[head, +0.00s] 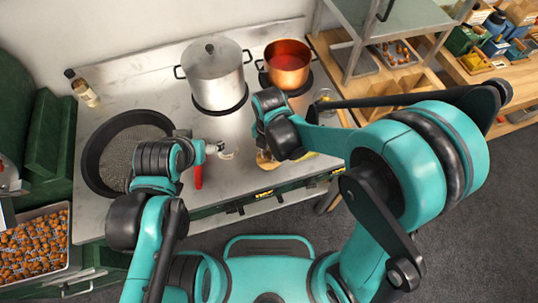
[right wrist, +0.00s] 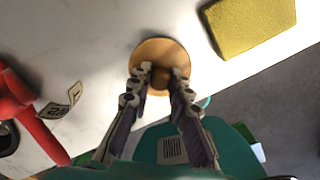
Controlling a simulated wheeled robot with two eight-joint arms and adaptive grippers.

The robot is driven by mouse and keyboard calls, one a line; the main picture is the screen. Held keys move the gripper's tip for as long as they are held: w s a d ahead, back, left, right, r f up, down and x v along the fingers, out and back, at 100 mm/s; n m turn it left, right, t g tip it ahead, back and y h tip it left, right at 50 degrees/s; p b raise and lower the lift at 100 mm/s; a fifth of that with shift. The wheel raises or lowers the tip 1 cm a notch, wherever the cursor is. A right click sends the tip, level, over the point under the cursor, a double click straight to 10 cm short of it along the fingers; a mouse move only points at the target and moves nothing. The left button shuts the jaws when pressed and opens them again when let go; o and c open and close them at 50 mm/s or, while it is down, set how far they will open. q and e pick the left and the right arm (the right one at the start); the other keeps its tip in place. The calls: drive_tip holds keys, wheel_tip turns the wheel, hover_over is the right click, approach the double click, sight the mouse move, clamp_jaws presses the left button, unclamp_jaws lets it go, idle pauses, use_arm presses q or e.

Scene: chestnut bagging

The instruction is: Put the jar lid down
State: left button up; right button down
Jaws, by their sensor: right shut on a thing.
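The jar lid (right wrist: 161,48) is a round, light wooden disc with a knob in the middle. In the right wrist view my right gripper (right wrist: 160,73) has its two fingers closed on either side of the knob. In the head view the lid (head: 266,162) shows only partly below my right wrist, near the counter's front edge. I cannot tell whether it touches the counter. My left gripper (head: 221,149) is over the counter to the left of the lid. Its fingers are small and partly blurred there, so their opening is unclear.
A yellow sponge (right wrist: 250,22) lies on the counter beside the lid. A red-handled object (head: 198,175) is near my left gripper. A black pan (head: 92,165), steel pot (head: 217,75) and copper pot (head: 288,66) stand on the counter. Chestnuts fill a tray (head: 69,232) at left.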

drive_tip(key=shift+f, duration=0.3)
drive_tip(key=shift+f, duration=0.25)
drive_tip(key=c, duration=1.4)
unclamp_jaws()
drive_tip(key=shift+r, duration=0.1)
